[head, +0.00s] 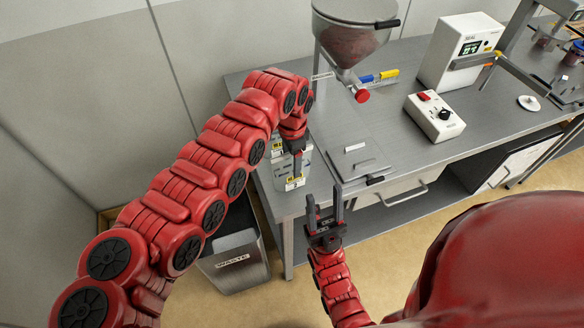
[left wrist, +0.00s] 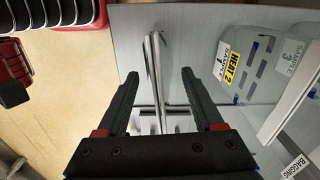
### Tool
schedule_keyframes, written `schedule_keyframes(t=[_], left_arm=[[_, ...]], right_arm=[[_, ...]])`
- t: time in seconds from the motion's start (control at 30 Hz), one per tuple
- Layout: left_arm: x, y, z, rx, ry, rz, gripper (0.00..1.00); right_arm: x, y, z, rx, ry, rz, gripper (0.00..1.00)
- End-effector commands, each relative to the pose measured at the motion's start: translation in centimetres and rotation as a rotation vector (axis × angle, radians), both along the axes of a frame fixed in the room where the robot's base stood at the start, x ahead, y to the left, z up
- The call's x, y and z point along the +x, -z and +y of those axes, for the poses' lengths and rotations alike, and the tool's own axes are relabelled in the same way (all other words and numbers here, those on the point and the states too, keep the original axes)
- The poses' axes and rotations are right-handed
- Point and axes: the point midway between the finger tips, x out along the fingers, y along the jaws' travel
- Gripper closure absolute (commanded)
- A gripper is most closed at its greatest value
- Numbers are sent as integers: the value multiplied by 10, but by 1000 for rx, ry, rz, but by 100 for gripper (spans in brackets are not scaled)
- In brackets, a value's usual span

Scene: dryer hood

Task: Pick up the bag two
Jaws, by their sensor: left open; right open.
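Clear bags with white and yellow labels stand at the left front corner of the grey table. The front one, which I take as bag two (head: 294,184), shows a small "2" label. My left gripper (head: 298,166) points down in front of it and hides part of it. In the left wrist view its fingers (left wrist: 160,88) are open, with a thin pale strip (left wrist: 155,60) seen edge-on between them; I cannot tell which object it is. My right gripper (head: 326,208) is open and empty, below and right.
A bag labelled 3 (left wrist: 293,62) is farther right in the left wrist view. A metal hopper (head: 352,40) stands behind. A flat grey plate (head: 358,160), a white control box (head: 435,117) and a larger device (head: 455,52) are on the table. A waste bin (head: 235,268) stands below left.

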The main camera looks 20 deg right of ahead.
Motion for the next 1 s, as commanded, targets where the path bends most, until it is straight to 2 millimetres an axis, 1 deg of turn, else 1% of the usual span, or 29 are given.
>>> schedule_keyframes(t=[0.17,0.2,0.57,0.6,1.0], left_arm=[[0,2,-1,-3,1,-2,31],[0,2,-1,-2,1,-2,33],[0,2,-1,-3,1,-2,98],[0,2,-1,-3,1,-2,100],[0,2,-1,-3,1,-2,100]], right_arm=[[0,0,0,0,0,0,50],[0,0,0,0,0,0,50],[0,0,0,0,0,0,50],[0,0,0,0,0,0,50],[0,0,0,0,0,0,50]])
